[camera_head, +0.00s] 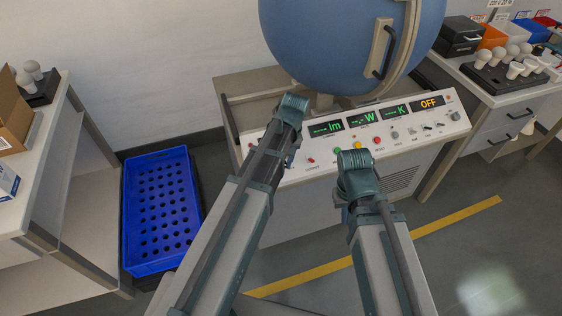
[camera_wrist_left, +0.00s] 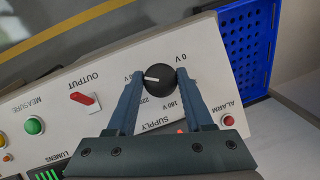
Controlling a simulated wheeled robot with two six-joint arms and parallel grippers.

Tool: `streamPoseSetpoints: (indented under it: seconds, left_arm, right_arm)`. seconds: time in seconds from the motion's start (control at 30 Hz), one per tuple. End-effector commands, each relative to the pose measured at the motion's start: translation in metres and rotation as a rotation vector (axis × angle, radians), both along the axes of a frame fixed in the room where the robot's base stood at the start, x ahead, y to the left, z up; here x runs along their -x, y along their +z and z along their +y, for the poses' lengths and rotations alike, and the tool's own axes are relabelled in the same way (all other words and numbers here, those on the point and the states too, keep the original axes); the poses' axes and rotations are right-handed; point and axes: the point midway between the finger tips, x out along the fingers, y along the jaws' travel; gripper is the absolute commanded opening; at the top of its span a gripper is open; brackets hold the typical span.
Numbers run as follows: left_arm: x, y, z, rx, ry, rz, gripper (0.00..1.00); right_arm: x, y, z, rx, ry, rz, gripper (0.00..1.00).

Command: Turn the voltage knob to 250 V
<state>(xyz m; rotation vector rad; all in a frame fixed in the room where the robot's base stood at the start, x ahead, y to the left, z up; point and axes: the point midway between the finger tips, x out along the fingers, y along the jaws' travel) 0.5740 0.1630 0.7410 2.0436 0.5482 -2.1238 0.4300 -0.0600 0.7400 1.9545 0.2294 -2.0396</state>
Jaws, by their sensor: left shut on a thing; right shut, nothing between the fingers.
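My left gripper (camera_wrist_left: 160,74) is shut on the knob, one finger on each side. In the head view my left arm hides the knob. My right gripper (camera_head: 345,214) is shut and empty in front of the panel, mostly hidden by its own wrist.
The panel (camera_head: 320,165) carries buttons and displays, one reading OFF (camera_head: 430,102). A red OUTPUT switch (camera_wrist_left: 83,99) is beside the knob. A big blue sphere (camera_head: 340,45) stands behind. A blue perforated crate (camera_head: 185,153) is at left. A bulb rack (camera_head: 500,76) is at right.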

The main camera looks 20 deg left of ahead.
Motion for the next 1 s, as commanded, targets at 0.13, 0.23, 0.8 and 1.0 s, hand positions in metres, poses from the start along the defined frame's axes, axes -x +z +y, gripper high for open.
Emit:
streamPoseSetpoints:
  seconds: [0.13, 0.23, 0.8, 1.0]
  left_arm:
    - [0.0, 0.0, 0.0, 0.0, 0.0, 0.0, 0.66]
    - [0.0, 0.0, 0.0, 0.0, 0.001, 0.0, 0.81]
    - [-0.001, 0.015, -0.001, 0.001, 0.001, -0.001, 0.81]
    - [-0.003, 0.039, -0.005, 0.001, 0.002, -0.001, 0.81]
  right_arm:
    - [0.0, 0.0, 0.0, 0.0, 0.0, 0.0, 0.0]
    - [0.0, 0.0, 0.0, 0.0, 0.0, 0.0, 0.0]
    - [0.0, 0.015, 0.0, 0.0, 0.0, 0.0, 0.0]
    - [0.0, 0.039, 0.0, 0.0, 0.0, 0.0, 0.0]
